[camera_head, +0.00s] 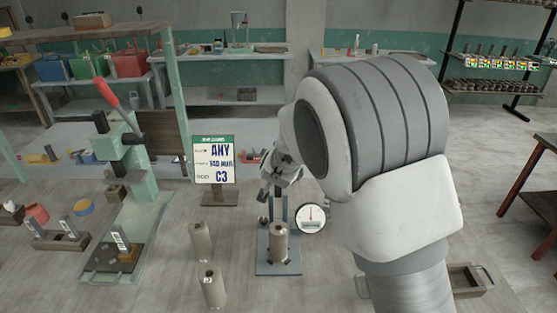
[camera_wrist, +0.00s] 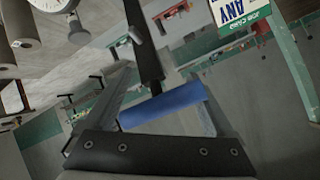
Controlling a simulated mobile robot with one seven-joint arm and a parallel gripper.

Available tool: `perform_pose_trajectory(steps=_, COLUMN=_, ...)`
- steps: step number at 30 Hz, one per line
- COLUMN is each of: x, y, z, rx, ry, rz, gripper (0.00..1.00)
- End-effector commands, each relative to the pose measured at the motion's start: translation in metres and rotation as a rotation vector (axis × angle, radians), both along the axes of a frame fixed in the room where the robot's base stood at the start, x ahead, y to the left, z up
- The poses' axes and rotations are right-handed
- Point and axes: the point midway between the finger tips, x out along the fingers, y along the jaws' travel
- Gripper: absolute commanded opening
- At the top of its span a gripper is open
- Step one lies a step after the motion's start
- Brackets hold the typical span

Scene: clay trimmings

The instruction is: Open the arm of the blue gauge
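The blue gauge stands on the bench in the head view, with a blue-grey base plate (camera_head: 278,267), a post behind and a round white dial (camera_head: 310,218) at its right. A grey-brown cylinder (camera_head: 278,243) stands upright on the plate. My gripper (camera_head: 268,190) is above and behind it, tilted down. In the wrist view a blue bar (camera_wrist: 161,108), apparently a handle, lies across the space between the spread fingers of my gripper (camera_wrist: 160,112); contact cannot be told. A dark rod (camera_wrist: 143,45) runs up behind the bar. The dial (camera_wrist: 50,3) shows at the top left.
Two more cylinders (camera_head: 201,241) (camera_head: 211,287) stand left of the gauge. A sign (camera_head: 214,160) stands behind them. A green press with a red lever (camera_head: 105,93) is at the left. My arm hides much of the right side.

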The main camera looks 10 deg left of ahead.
Motion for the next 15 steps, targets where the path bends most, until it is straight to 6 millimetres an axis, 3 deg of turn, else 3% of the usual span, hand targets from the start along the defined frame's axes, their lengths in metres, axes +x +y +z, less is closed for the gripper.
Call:
perform_pose_trajectory(steps=9, x=-0.002, y=0.000, z=0.003, rx=0.007, ry=-0.002, rz=-0.004, gripper=0.90)
perform_pose_trajectory(steps=15, x=-0.020, y=-0.004, z=0.016, rx=0.009, ry=-0.003, rz=-0.003, gripper=0.90)
